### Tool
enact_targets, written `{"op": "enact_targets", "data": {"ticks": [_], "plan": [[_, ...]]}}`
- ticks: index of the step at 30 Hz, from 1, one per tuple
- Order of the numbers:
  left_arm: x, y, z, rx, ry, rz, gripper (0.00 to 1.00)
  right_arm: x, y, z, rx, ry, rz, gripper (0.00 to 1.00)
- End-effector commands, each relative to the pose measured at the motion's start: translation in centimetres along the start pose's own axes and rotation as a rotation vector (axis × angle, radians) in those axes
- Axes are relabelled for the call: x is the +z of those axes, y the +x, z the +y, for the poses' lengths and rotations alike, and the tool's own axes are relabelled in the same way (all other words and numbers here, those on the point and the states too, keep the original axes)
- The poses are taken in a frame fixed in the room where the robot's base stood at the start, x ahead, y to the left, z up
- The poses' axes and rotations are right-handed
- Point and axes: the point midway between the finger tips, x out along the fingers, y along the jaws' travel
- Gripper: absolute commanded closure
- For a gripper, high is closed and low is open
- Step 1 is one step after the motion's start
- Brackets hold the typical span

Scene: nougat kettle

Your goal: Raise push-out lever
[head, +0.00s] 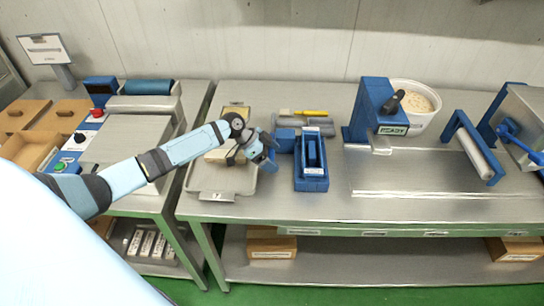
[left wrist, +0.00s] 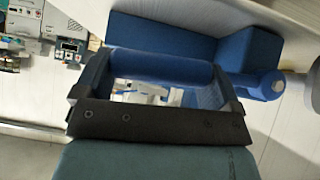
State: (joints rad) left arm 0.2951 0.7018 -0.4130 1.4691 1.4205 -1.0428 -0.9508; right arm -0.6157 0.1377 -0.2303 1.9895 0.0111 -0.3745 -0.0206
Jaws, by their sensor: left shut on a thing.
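My left gripper (head: 268,151) reaches in from the left in the head view and meets the left side of a blue push-out device (head: 312,183) on the steel table. In the left wrist view my left gripper (left wrist: 160,82) is shut on a blue bar with a rounded end (left wrist: 165,67), which I take to be the push-out lever. A blue block (left wrist: 235,48) lies behind the bar. In the head view the gripper and the blue parts overlap, so the lever's exact angle is hard to tell. My right gripper is not in view.
A metal tray (head: 207,185) with pale slabs lies under my left arm. Grey and yellow tools (head: 311,113) lie behind the device. To the right stand a blue READY press (head: 372,105), a white tub (head: 418,125) and a roller frame (head: 474,150). The table's front middle is clear.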

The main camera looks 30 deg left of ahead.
Motion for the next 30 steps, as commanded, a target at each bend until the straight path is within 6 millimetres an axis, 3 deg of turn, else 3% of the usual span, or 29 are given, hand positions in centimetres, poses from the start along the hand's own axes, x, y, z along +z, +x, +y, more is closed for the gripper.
{"op": "enact_targets", "data": {"ticks": [30], "plan": [[-4.1,-4.0,-2.3,0.399,-0.396,0.001,0.53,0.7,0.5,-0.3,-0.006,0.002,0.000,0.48]]}}
